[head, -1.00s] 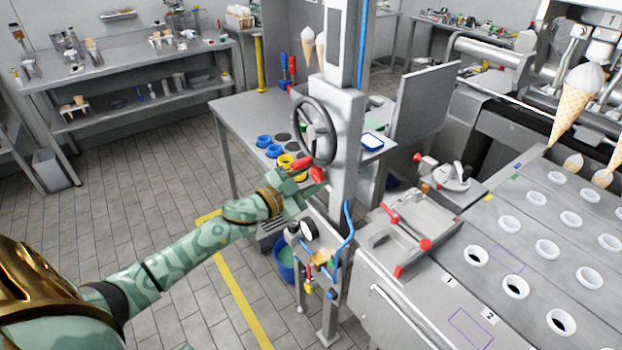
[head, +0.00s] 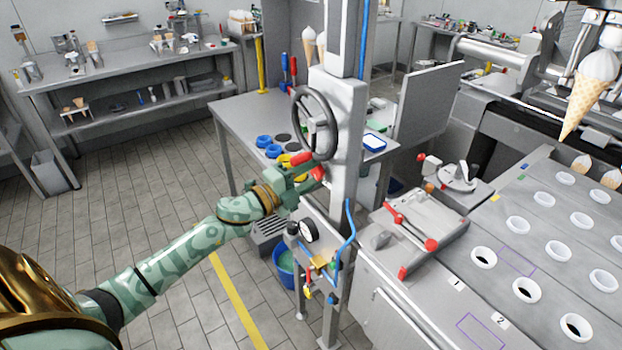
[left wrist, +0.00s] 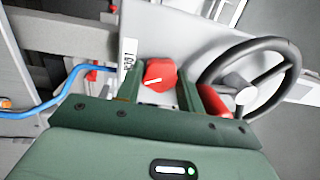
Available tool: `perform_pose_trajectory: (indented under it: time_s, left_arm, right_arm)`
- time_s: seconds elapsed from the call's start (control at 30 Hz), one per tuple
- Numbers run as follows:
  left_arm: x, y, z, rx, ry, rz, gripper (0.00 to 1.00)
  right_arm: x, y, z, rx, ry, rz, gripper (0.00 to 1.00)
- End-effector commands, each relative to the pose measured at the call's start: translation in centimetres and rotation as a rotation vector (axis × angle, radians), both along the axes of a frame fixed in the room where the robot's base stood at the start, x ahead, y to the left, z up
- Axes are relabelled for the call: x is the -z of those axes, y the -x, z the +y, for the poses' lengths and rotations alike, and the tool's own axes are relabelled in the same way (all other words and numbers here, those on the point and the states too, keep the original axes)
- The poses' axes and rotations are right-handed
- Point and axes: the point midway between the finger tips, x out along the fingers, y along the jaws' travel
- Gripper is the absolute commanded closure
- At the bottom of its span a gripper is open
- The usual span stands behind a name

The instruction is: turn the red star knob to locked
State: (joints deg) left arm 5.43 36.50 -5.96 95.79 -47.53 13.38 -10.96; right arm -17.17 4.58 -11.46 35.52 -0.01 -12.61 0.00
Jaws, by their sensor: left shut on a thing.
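The red star knob (left wrist: 160,75) shows in the left wrist view, with a white pointer line on its face. It sits between the two fingers of my left gripper (left wrist: 161,88), which is shut on it. A white label strip (left wrist: 128,62) stands beside the knob on the grey panel; I cannot read its words surely. In the head view my left gripper (head: 307,186) is at the grey column (head: 346,165), below the handwheel, and hides most of the knob. My right gripper is in neither view.
The black handwheel (head: 314,122) with its red handle (head: 300,173) is close beside my left gripper. A pressure gauge (head: 308,231) and blue hose (head: 349,240) are below. A steel counter with white-rimmed holes (head: 526,291) lies to the right. Open tiled floor is at left.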

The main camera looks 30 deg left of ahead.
Motion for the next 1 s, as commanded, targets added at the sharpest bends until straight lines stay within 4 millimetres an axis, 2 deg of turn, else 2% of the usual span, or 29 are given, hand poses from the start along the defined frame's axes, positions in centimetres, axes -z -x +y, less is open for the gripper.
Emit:
perform_pose_trajectory:
  time_s: [0.5, 1.0]
  left_arm:
    - [0.1, 0.0, 0.1, 0.000, -0.361, -0.150, 0.85]
    - [0.0, 0.0, 0.0, 0.001, -0.459, -0.190, 0.85]
  right_arm:
    - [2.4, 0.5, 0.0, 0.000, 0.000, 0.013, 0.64]
    - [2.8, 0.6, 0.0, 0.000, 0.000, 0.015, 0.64]
